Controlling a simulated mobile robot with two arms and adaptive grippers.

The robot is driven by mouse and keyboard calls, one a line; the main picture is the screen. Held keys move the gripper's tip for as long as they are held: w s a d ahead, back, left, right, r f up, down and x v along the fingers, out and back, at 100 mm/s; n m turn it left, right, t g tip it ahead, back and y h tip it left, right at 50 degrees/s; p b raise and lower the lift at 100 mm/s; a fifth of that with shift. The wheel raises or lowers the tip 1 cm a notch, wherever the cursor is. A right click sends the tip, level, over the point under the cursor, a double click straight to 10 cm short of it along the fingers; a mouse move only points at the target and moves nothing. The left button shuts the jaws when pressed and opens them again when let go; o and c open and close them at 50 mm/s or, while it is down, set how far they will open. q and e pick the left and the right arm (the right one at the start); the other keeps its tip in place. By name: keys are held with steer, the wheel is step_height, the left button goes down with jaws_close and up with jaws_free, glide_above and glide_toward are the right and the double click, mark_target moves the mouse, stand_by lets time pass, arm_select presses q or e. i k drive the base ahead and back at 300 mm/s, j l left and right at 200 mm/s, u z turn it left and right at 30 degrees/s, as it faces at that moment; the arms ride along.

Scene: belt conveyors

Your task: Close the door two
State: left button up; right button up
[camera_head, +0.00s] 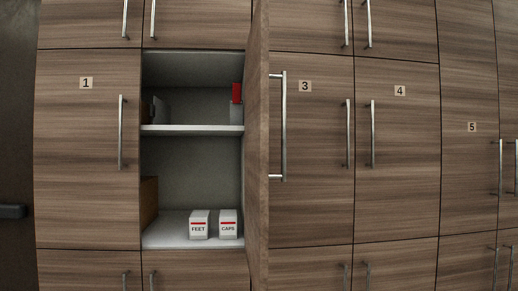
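Door two (257,150) is the open wooden door between the open compartment and the door labelled 3. It stands swung out toward me, seen nearly edge-on, hinged on the compartment's right side. Its metal bar handle (284,126) points to the right, in front of door 3. The open compartment (192,170) has a white shelf (192,128) across its middle. Its number label is not visible. Neither of my grippers is in view.
Inside are boxes marked FEET (199,226) and CAPS (228,225), a red item (237,93) and a brown box (149,202). Closed doors 1 (85,150), 3 (315,200), 4 (400,190) and 5 (470,180) have bar handles. A dark wall (17,130) is at far left.

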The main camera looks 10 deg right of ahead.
mark_target(257, 176)
steer(key=i+l, duration=0.15)
steer(key=l, duration=0.15)
steer(key=i+l+u, duration=0.1)
steer(key=l, duration=0.25)
steer(key=i+l+u, duration=0.1)
steer(key=l, duration=0.2)
steer(key=i+l, duration=0.15)
steer(key=l, duration=0.2)
